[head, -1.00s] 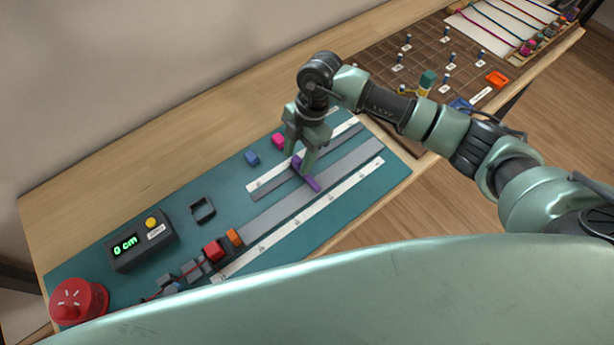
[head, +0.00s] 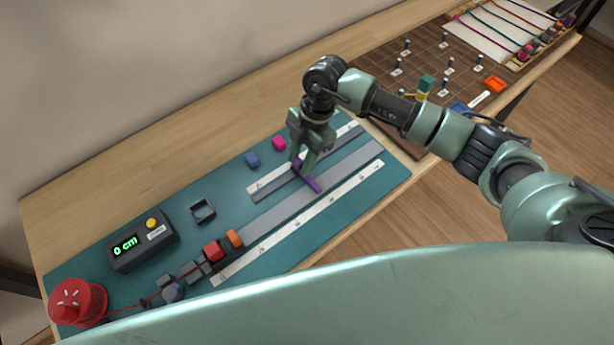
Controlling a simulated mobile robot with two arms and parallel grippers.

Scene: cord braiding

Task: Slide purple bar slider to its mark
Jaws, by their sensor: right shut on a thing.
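The purple bar slider (head: 312,184) lies across the grey rails on the teal mat. My right gripper (head: 302,167) points down over the rails and is shut on the upper-left end of the purple bar. The two grey rails run diagonally, with a wide one (head: 275,208) nearer me. A white scale strip (head: 330,200) with small marks runs along the near side, and a shorter white strip (head: 268,183) runs along the far side. The marks are too small to read. My left gripper is not in view.
A display box (head: 139,243) reads 0 cm; a red spool (head: 78,302) stands at left.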

